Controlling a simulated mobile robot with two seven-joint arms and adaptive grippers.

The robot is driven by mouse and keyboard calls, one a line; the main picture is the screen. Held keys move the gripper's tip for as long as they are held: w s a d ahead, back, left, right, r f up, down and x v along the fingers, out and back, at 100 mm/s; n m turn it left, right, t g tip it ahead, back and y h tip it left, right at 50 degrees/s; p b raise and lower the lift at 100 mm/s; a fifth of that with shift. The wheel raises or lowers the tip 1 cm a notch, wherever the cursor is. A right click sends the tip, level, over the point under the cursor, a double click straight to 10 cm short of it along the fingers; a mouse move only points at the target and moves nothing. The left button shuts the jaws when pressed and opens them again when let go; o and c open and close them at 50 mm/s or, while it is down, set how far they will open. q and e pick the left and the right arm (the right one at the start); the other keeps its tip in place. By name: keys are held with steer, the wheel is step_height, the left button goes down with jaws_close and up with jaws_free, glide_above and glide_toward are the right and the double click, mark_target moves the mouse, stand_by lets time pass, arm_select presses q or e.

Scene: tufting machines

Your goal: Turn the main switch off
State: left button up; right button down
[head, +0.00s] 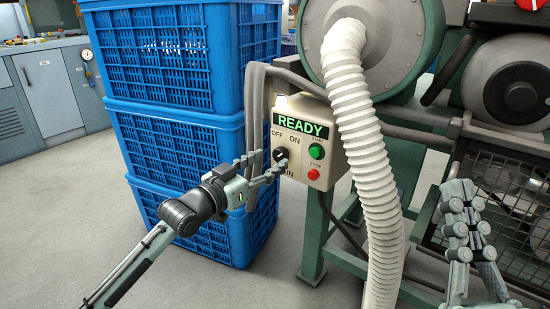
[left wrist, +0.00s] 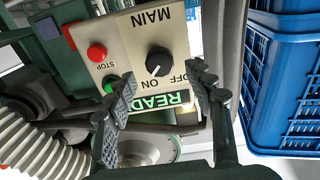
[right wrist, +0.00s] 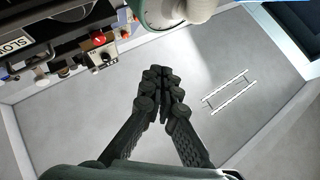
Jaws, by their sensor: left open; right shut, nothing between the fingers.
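The main switch (head: 280,156) is a black rotary knob on a cream control box (head: 307,118), labelled OFF, ON and MAIN. In the left wrist view the knob (left wrist: 158,61) has a white mark that points towards ON. The green READY display (head: 300,126) is lit. My left gripper (head: 266,167) is open in front of the box. In the left wrist view its fingertips (left wrist: 162,76) stand apart on either side of the knob; I cannot tell if they touch it. My right gripper (head: 463,212) is shut and empty, away at the right.
A green button (head: 316,151) and a red STOP button (head: 313,174) sit right of the knob. Stacked blue crates (head: 180,125) stand close on the left. A white ribbed hose (head: 365,160) hangs right of the box. Grey floor is free at the front left.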

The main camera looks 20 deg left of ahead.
mark_target(278, 155)
arm_select(q)
steer(key=shift+x, duration=1.9)
arm_select(e)
steer(key=shift+s+d+r+t, duration=0.15)
steer(key=shift+s+r+t, duration=0.15)
steer(key=shift+r+t, duration=0.1)
